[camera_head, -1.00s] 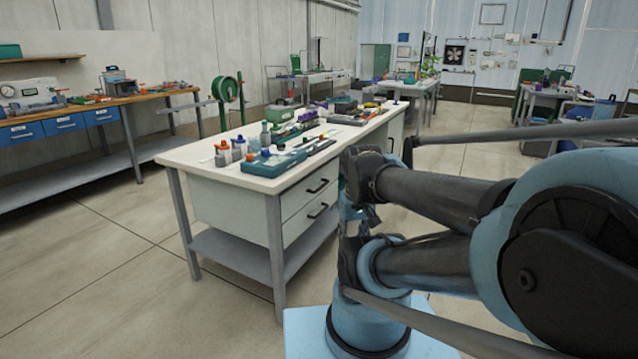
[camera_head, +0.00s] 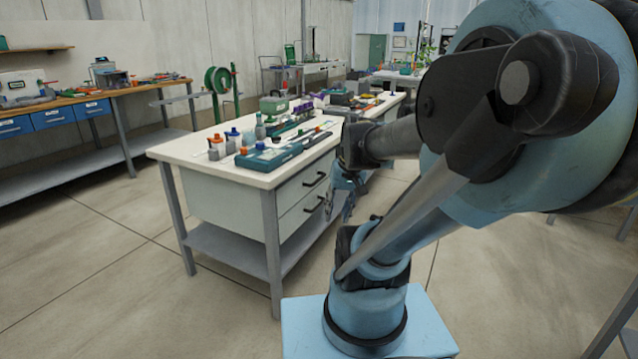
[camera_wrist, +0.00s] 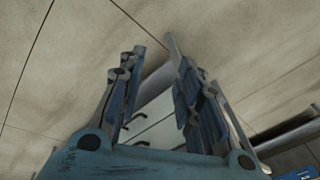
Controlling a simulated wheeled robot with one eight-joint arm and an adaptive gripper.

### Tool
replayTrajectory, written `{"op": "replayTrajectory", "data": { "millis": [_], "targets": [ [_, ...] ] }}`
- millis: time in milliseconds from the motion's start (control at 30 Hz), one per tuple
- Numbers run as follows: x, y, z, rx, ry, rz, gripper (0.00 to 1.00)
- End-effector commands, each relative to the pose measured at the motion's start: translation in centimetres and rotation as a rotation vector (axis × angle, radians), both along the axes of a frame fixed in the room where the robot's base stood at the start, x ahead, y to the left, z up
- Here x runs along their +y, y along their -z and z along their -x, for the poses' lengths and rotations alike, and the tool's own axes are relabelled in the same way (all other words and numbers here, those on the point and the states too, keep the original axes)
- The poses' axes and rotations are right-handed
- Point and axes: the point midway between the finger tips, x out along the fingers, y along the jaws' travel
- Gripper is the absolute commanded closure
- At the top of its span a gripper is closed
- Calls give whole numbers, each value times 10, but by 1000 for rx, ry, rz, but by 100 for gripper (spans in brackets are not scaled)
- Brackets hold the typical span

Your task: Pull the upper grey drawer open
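The upper grey drawer (camera_head: 304,185) is in the front of the white-topped workbench, with a dark bar handle (camera_head: 315,178). It looks closed. The lower drawer (camera_head: 301,215) below it has a similar handle. My gripper (camera_head: 339,210) hangs just right of the drawer fronts in the head view, apart from the handles as far as I can tell. In the wrist view my gripper (camera_wrist: 162,57) has its two blue fingers spread with nothing held. A pale bench part with drawer fronts (camera_wrist: 152,118) shows between and behind the fingers, partly hidden.
The workbench top (camera_head: 190,147) carries bottles, a teal case (camera_head: 268,157) and tools. A grey lower shelf (camera_head: 228,249) and a front leg (camera_head: 272,255) stand below the drawers. A bench with blue drawers (camera_head: 55,115) is at left. The floor in front is clear.

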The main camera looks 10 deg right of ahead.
Motion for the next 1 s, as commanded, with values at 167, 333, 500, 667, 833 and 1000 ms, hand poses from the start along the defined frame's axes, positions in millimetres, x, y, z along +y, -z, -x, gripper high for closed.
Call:
{"op": "replayTrajectory", "data": {
  "millis": [167, 333, 500, 667, 833, 1000],
  "targets": [
    [8, -13, -40, 2, 44, -98, 68],
    [13, -22, -80, 0, 81, -192, 68],
    [13, -27, -121, -7, 119, -286, 68],
    [10, -29, -160, -16, 152, -374, 68],
    [3, -27, -202, -29, 186, -468, 68],
    [-8, -21, -243, -47, 218, -561, 68]
  ]
}}
